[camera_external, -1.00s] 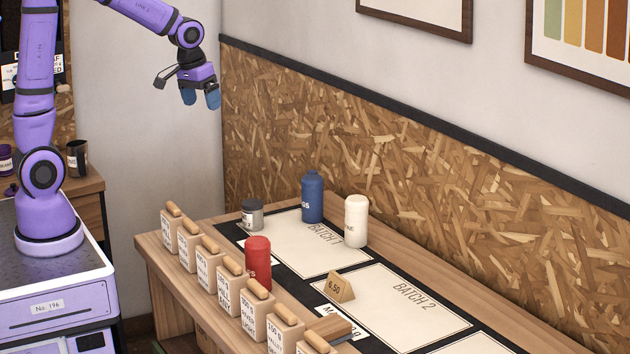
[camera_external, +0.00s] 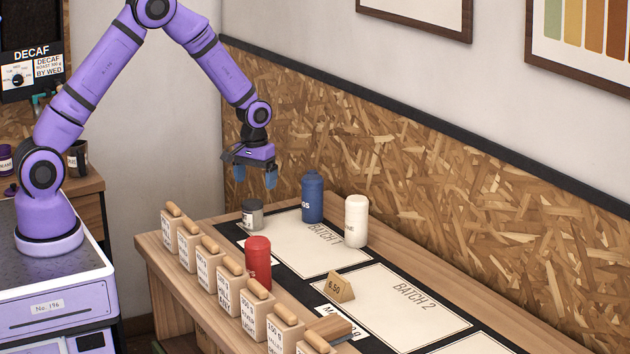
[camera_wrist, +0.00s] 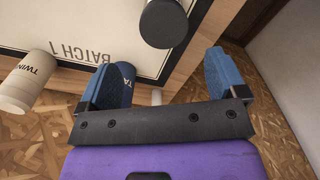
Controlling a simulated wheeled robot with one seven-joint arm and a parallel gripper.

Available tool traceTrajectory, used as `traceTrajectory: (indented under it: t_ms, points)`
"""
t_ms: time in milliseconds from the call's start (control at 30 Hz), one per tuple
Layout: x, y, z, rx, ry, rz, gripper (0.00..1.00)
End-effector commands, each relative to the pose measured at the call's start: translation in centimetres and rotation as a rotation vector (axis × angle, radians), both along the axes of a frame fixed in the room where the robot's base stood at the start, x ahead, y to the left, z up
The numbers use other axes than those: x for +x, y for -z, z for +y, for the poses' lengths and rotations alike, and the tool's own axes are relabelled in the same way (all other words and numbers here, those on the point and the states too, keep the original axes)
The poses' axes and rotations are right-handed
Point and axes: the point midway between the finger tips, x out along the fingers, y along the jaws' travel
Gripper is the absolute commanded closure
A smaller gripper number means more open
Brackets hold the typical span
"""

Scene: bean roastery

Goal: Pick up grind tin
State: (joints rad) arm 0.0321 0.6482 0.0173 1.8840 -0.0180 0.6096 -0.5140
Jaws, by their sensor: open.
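A small grey tin (camera_external: 252,216) with a dark lid and a pale label stands upright at the back left of the batch mat; it appears to be the grind tin, though its label is too small to read. In the wrist view its dark round lid (camera_wrist: 163,24) shows at the top, ahead of my fingers and between their lines. My gripper (camera_external: 255,180) hangs above the tin, clearly apart from it, fingers pointing down, open and empty. My blue fingers also show in the wrist view (camera_wrist: 160,72).
A blue bottle (camera_external: 312,198) stands close right of the tin, with a cream canister (camera_external: 356,222) beyond. A red canister (camera_external: 257,262) stands in front. Several wooden labelled blocks (camera_external: 208,263) line the counter's front edge. A particleboard wall (camera_external: 420,190) rises behind.

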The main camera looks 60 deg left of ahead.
Motion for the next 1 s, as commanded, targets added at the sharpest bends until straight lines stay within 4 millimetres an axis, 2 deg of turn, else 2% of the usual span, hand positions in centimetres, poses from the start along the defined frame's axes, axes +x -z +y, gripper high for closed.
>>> traceTrajectory:
  t_ms: [333,567,900,1000]
  points:
    - [-0.1,4.5,0.0,-0.001,0.000,0.003,0.09]
    - [-0.3,5.9,0.1,0.000,0.001,0.001,0.09]
    - [-1.1,10.1,0.1,0.000,0.001,0.002,0.09]
    - [-1.1,10.5,0.1,0.000,0.001,0.001,0.09]
